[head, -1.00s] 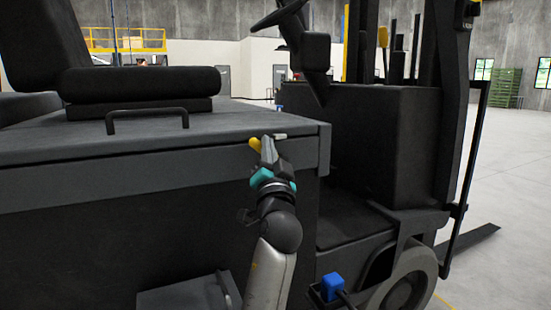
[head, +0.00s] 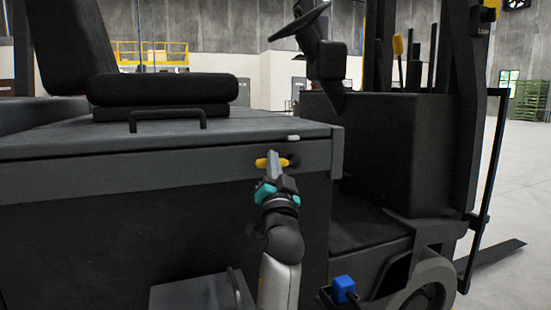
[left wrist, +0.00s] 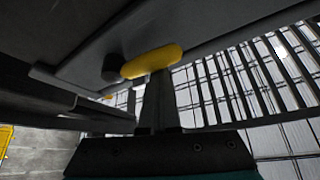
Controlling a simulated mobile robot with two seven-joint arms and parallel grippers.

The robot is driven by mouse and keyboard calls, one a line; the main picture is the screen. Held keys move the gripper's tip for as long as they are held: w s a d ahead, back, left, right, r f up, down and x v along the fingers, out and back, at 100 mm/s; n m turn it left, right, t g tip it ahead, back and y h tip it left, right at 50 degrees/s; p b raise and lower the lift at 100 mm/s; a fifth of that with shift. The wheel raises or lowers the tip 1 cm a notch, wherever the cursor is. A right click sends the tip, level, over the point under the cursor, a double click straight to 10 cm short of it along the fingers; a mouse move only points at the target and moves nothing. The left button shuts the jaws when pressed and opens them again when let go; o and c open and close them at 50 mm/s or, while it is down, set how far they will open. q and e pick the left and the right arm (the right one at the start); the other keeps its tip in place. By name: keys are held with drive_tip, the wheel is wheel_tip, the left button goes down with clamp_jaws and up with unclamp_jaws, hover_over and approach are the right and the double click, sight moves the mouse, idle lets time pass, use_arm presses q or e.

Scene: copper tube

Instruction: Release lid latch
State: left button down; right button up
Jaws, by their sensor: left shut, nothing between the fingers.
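The lid (head: 100,142) is the dark grey cover under the seat, and it looks closed. A yellow latch handle (head: 260,163) lies about level on its front face near the right corner. It also shows in the left wrist view (left wrist: 152,60), beside a dark round mount (left wrist: 113,68). My left gripper (head: 273,157) is shut and empty, pointing up at the yellow handle and hiding its middle. In the left wrist view, the closed fingers (left wrist: 158,90) end at the handle's underside; I cannot tell whether they touch. My right gripper is not in view.
A small pale piece (head: 293,138) sits on the lid's top edge above the latch. A black bar handle (head: 168,114) stands on the lid before the seat (head: 165,90). A blue box (head: 342,289) is low at right. Open floor lies beyond the forklift.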

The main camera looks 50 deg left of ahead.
use_arm(q)
drive_tip(key=shift+f, duration=0.4)
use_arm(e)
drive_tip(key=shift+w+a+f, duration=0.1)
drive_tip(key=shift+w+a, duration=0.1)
